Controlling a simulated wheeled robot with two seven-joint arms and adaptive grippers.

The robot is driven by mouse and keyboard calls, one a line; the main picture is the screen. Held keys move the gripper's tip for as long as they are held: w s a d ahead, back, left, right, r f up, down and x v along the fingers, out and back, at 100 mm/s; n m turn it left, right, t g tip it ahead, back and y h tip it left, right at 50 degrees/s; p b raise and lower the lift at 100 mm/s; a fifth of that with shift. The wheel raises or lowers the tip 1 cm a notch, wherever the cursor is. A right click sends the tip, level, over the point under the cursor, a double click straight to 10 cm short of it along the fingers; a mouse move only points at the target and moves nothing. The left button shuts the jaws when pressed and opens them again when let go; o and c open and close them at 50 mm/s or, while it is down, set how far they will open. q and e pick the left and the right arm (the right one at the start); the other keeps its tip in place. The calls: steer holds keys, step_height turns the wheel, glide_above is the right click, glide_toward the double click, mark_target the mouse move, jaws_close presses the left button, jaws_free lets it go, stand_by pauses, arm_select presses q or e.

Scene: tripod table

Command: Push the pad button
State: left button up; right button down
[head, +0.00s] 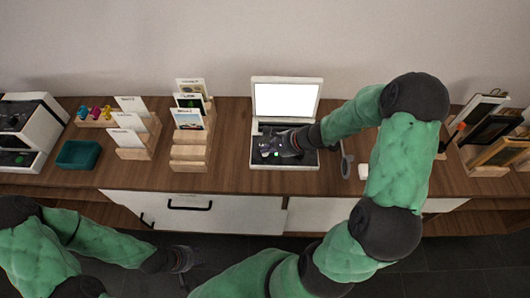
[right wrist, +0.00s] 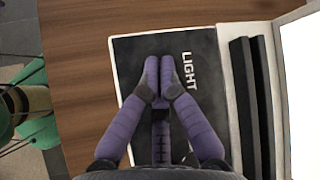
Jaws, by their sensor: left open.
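The pad (head: 257,160) is a black panel in a white case with a bright white screen (head: 286,100) raised behind it. It sits near the middle of the wooden table. In the right wrist view the pad (right wrist: 130,60) carries the white word "LIGHT". My right gripper (head: 274,148) is over the pad. In its wrist view the fingertips (right wrist: 158,78) are together beside the word, with nothing seen between them. I cannot tell whether they touch the surface. No button shows clearly; the fingers cover part of the panel. My left gripper (head: 186,268) is open and empty, low in front of the table.
Wooden card holders (head: 188,152) and a teal tray (head: 79,154) stand to the left. A white appliance (head: 40,130) is at the far left. A wooden rack (head: 490,155) with frames stands at the right. The tabletop between the card holders and pad is clear.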

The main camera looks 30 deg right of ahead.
mark_target(267, 154)
steer(key=shift+f+b, duration=0.3)
steer(key=shift+b, duration=0.05)
stand_by(0.4)
steer(key=shift+r, duration=0.2)
steer(key=shift+r+p, duration=0.55)
steer(key=shift+r, duration=0.05)
steer(key=shift+r+p, duration=2.35)
steer(key=shift+r, duration=0.65)
